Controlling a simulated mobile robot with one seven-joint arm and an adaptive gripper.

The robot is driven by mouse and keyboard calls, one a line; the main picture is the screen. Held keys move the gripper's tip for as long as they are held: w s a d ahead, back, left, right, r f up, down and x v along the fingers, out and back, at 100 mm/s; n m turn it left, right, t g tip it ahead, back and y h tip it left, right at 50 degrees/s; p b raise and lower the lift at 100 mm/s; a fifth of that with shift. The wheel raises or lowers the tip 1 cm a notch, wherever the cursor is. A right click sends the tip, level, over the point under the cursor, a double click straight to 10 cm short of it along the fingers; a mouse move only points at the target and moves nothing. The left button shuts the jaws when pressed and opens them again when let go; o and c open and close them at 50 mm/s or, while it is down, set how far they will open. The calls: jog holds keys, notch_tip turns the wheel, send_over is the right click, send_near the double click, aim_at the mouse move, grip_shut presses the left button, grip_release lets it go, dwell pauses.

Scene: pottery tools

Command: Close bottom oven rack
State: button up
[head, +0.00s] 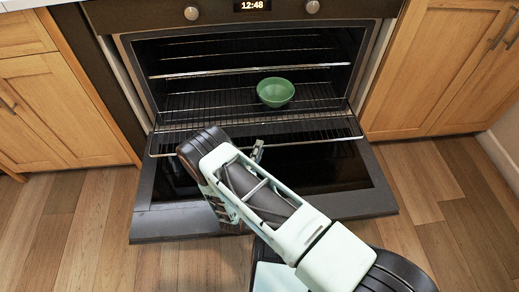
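The oven (139,62) stands ahead with its door (345,195) folded down open. The bottom rack (315,131) is a dark wire rack pulled forward, its bright front bar reaching over the inner edge of the door. A green bowl (275,92) sits upright inside, on the wire racking. My arm crosses from the lower right and hides the left middle of the door. A small part of my gripper (258,150) shows beside the arm, close to the rack's front bar. Whether it touches the bar, and whether its fingers are open, is hidden.
An upper rack (250,70) sits further back in the oven. Wooden cabinets (75,100) flank the oven on the left, and more cabinets (440,65) stand on the right. The wooden floor (445,200) is clear on both sides of the open door.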

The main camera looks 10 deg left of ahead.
jog(key=shift+w+d, duration=0.15)
jog(key=shift+w, duration=0.85)
grip_shut()
